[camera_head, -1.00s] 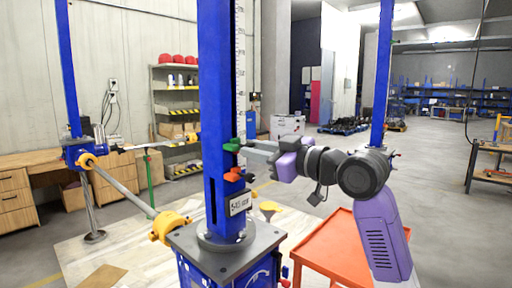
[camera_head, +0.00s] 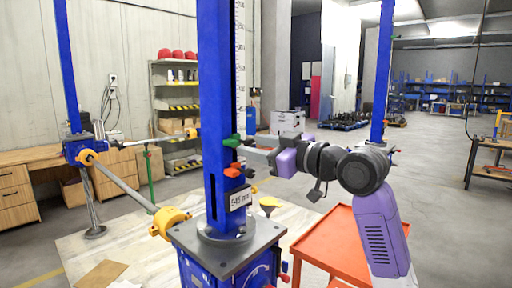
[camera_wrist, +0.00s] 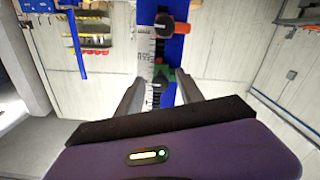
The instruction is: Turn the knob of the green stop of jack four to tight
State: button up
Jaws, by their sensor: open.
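The near jack is a blue column (camera_head: 213,100) with a white scale. A green stop (camera_head: 232,141) sits on it, with a red-orange stop (camera_head: 233,171) just below. My gripper (camera_head: 246,155) reaches in from the right, close to the green stop. In the wrist view, which is upside down, the fingers of my gripper (camera_wrist: 160,92) are open on either side of the green stop's dark knob (camera_wrist: 159,82). The green stop (camera_wrist: 173,73) shows behind it. Contact with the knob cannot be told. The red-orange stop (camera_wrist: 181,29) has a black knob too. No jack number is readable.
A label (camera_head: 240,199) reading about 545 mm is on the column above the grey base plate (camera_head: 203,240). An orange cart (camera_head: 338,243) stands under my arm at right. Other blue jacks (camera_head: 62,70) (camera_head: 382,70) stand left and right. A shelf (camera_head: 160,100) is behind.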

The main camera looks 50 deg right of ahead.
jog(key=s+b, duration=0.1)
jog(key=s, duration=0.6)
jog(key=shift+s+d, duration=0.15)
jog(key=shift+s, duration=0.25)
